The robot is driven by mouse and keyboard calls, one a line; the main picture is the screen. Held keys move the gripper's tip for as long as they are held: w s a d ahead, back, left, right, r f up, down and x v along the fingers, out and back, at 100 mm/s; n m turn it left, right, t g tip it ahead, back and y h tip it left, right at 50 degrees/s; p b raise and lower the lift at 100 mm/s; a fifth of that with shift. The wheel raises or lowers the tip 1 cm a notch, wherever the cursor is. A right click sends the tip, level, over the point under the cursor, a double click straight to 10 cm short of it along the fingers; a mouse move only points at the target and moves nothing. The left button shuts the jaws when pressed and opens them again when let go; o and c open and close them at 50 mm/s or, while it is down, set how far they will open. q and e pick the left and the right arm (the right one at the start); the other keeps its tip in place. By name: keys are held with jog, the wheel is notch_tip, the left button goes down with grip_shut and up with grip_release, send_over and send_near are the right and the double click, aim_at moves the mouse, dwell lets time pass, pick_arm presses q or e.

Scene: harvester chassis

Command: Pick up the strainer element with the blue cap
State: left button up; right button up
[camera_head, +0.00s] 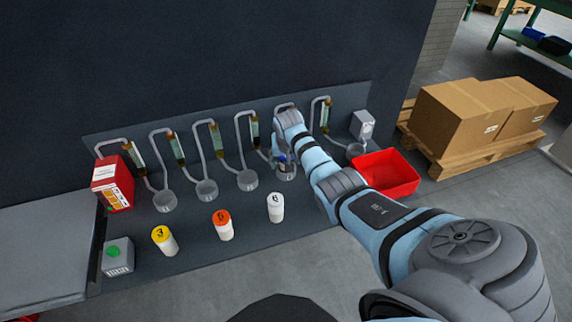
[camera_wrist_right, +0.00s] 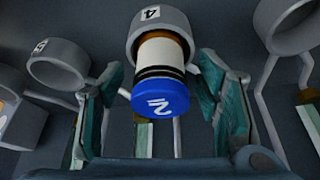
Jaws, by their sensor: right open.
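The strainer element with the blue cap (camera_wrist_right: 160,95) has a white body with dark bands, and a 2 on the cap. In the right wrist view its far end sits in the grey ring holder marked 4 (camera_wrist_right: 152,22). The blue cap also shows small in the head view (camera_head: 281,158), partly hidden by my right arm. My right gripper (camera_wrist_right: 162,72) is open, with one finger on each side of the element. Gaps show beside the cap, and I cannot see contact. My left gripper is not in view.
Elements with yellow (camera_head: 164,240), orange (camera_head: 223,225) and white (camera_head: 275,208) caps stand on the panel's front. Several empty cups with bent pipes line the panel. A red bin (camera_head: 388,175) lies right of my arm; a red box (camera_head: 113,183) stands left.

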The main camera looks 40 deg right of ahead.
jog(key=shift+s+r, duration=0.1)
jog(key=shift+r, duration=0.1)
jog(key=shift+c, duration=0.6)
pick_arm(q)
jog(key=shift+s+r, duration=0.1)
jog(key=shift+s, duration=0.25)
pick_arm(e)
jog(key=c, duration=1.2)
jog(key=shift+r, duration=0.5)
pick_arm(q)
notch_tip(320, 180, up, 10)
jog(key=p, duration=0.9)
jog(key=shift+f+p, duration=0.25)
jog(key=shift+p, duration=0.1)
pick_arm(e)
notch_tip(320, 180, up, 24)
